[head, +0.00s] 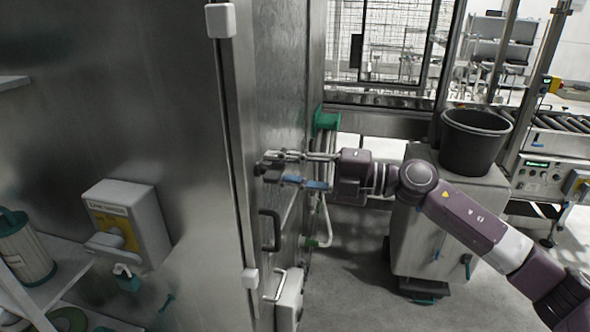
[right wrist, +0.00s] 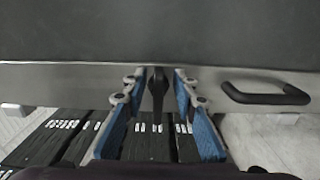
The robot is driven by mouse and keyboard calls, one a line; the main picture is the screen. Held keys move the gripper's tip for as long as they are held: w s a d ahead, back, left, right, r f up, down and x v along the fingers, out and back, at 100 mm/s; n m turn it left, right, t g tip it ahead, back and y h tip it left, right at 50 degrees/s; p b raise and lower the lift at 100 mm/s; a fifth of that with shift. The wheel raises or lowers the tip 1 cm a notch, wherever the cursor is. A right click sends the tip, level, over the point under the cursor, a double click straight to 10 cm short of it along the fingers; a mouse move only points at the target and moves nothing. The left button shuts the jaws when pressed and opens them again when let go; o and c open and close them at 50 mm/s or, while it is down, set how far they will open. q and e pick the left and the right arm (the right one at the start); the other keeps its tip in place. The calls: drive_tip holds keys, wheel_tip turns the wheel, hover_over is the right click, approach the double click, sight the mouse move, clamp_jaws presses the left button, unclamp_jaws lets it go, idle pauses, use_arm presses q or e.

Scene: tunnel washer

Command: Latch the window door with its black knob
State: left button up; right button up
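The black knob (right wrist: 158,82) shows in the right wrist view between the two blue-padded fingers of my right gripper (right wrist: 160,76). A gap shows on each side of it, so the gripper is open around it. In the head view my right gripper (head: 275,168) reaches from the right to the metal door face (head: 285,90), and its fingers mostly hide the knob. A black bar handle (head: 270,230) is below the gripper on the same face; it also shows in the right wrist view (right wrist: 265,97). I cannot tell how the knob is turned. My left gripper is not in view.
A large steel panel (head: 110,110) fills the left, with a yellow and grey switch box (head: 125,225) and a shelf. A black bucket (head: 475,140) stands on a grey cabinet (head: 440,235) at the right. The floor (head: 355,270) between door and cabinet is clear.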

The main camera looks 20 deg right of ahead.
drive_tip(key=v, duration=1.1)
drive_tip(key=shift+s+d, duration=0.25)
idle(0.3)
